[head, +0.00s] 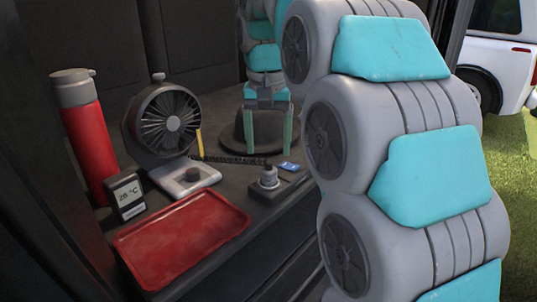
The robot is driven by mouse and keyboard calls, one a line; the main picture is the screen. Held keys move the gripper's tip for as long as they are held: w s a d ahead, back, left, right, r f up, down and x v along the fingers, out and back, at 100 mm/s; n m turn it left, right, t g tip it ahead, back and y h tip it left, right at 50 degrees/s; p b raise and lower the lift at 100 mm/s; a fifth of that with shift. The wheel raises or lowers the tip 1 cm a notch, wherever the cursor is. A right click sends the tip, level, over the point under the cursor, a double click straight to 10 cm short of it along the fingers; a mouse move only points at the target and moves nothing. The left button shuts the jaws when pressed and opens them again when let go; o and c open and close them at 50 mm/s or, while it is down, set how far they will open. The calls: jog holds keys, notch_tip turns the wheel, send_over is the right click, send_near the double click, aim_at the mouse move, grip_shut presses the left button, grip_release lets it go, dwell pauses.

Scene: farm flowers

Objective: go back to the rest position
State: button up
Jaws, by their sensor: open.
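My gripper (268,140) is in the back middle of the head view, pointing down with its two teal fingers spread apart. No thing shows held between them. A dark brown hat (240,128) lies on the dark shelf right at the fingers, and its crown shows between and beside them. I cannot tell whether the fingers touch the hat. My grey and teal arm fills the right half of the view and hides what is behind it.
An empty red tray (180,240) lies at the front. A white vehicle (503,55) is outside.

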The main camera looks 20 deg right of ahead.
jog(key=shift+s+r, duration=0.1)
jog(key=shift+r, duration=0.35)
jog(key=s+f+n+g, duration=0.1)
jog(key=s+f+n, duration=0.1)
jog(key=s+f, duration=1)
jog(key=s+f+n+g, duration=0.2)
jog(key=s+f, duration=1)
jog(key=s, duration=0.5)
jog(key=shift+s+d+f+y, duration=0.15)
jog(key=shift+s+f+y, duration=0.15)
jog(key=shift+c, duration=0.4)
